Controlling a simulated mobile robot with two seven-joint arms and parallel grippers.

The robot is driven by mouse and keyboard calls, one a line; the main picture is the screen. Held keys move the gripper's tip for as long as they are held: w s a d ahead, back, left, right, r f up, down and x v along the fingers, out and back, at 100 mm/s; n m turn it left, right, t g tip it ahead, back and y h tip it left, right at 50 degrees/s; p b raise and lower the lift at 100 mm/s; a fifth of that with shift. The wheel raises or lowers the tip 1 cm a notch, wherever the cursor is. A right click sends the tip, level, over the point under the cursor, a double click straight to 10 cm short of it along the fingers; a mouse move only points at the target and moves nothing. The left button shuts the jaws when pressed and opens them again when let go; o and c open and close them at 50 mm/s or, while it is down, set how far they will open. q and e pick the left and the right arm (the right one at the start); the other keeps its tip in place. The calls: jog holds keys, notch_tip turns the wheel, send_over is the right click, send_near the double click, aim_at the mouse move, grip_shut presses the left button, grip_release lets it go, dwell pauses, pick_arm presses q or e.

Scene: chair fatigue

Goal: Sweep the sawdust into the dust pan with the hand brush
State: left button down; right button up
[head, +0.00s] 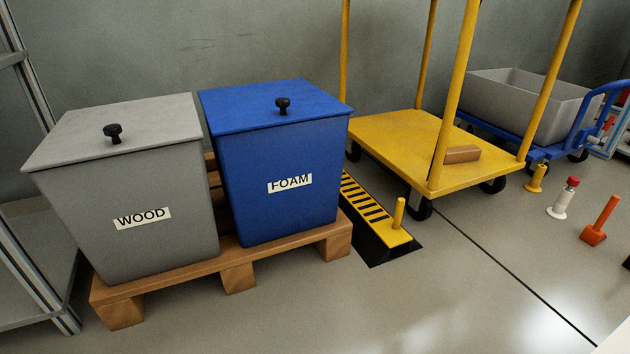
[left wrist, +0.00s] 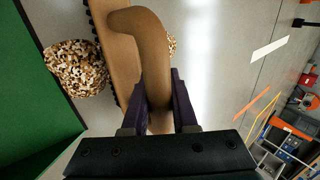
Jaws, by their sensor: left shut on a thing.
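The brown hand brush (left wrist: 122,58) shows in the left wrist view, with dark bristles along its left side and a curved handle. My left gripper (left wrist: 158,84) is shut on the handle, one dark finger on each side. A clump of brown and white flecked sawdust (left wrist: 75,68) lies on the floor just left of the brush. A smaller patch of it (left wrist: 172,45) shows right of the handle, partly hidden. I cannot make out a dust pan for certain in either view. My right gripper is in neither view.
A large green surface (left wrist: 35,100) borders the sawdust on the left. In the head view, a grey WOOD bin (head: 140,195) and a blue FOAM bin (head: 280,170) stand on a pallet (head: 238,277).

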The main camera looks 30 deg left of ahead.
pick_arm(q)
jog(key=shift+s+a, duration=0.6)
jog(key=shift+s, duration=0.3)
jog(key=shift+s+a, duration=0.1)
jog(key=shift+s, duration=0.05)
jog(key=shift+s+a, duration=0.35)
jog(key=shift+s, duration=0.15)
jog(key=shift+s+a, duration=0.25)
jog(key=shift+s, duration=0.1)
jog(key=shift+s+a+p, duration=0.3)
jog(key=shift+s+a, duration=0.1)
jog(key=shift+s, duration=0.25)
jog(key=shift+w+r, duration=0.1)
jog(key=shift+r, duration=0.05)
